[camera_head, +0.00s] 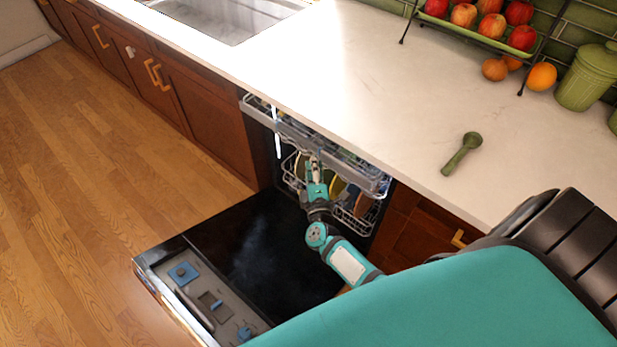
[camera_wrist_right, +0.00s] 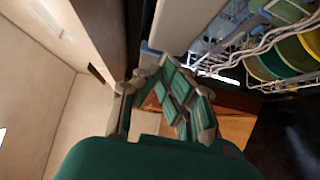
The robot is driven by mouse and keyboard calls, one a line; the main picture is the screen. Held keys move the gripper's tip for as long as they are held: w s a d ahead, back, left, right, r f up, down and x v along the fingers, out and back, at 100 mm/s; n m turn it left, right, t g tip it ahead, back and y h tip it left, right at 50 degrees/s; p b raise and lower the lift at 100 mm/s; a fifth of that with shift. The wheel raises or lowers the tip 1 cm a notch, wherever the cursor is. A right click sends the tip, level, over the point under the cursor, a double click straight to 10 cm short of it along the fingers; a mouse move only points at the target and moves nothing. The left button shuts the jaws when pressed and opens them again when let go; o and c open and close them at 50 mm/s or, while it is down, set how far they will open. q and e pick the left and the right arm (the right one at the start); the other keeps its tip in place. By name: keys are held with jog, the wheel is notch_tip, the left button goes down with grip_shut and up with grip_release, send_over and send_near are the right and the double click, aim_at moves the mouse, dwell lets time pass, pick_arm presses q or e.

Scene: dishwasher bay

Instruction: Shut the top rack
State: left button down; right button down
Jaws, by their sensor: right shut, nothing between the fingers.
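The top rack (camera_head: 335,165) of the dishwasher, with a grey front strip and white wire sides, sticks out a little from under the counter. In the right wrist view its pale grey front edge (camera_wrist_right: 180,22) is at the upper middle. My right gripper (camera_head: 315,162) is shut and empty, with its tips at the middle of the rack's front. Whether they touch it I cannot tell. The shut fingers also show in the right wrist view (camera_wrist_right: 162,72). The rack's back is hidden under the counter. My left gripper is not in view.
The dishwasher door (camera_head: 250,250) lies open below the rack. The lower rack (camera_head: 355,222) holds several plates. The white counter (camera_head: 400,110) overhangs the bay and bears a green pestle (camera_head: 462,153), a green canister (camera_head: 588,78) and fruit. Wooden floor (camera_head: 90,190) is clear at left.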

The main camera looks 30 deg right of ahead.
jog(key=shift+w+d, duration=0.1)
jog(key=shift+d, duration=0.25)
jog(key=w+d, duration=0.1)
jog(key=d, duration=0.3)
jog(key=w+d, duration=0.2)
jog(key=d, duration=0.2)
jog(key=w+d, duration=0.1)
jog(key=d, duration=0.4)
jog(key=shift+w+b, duration=0.3)
jog(key=shift+b, duration=0.05)
jog(key=shift+w+d, duration=0.1)
jog(key=shift+d, duration=0.2)
jog(key=shift+r, duration=0.2)
jog(key=shift+d, duration=0.1)
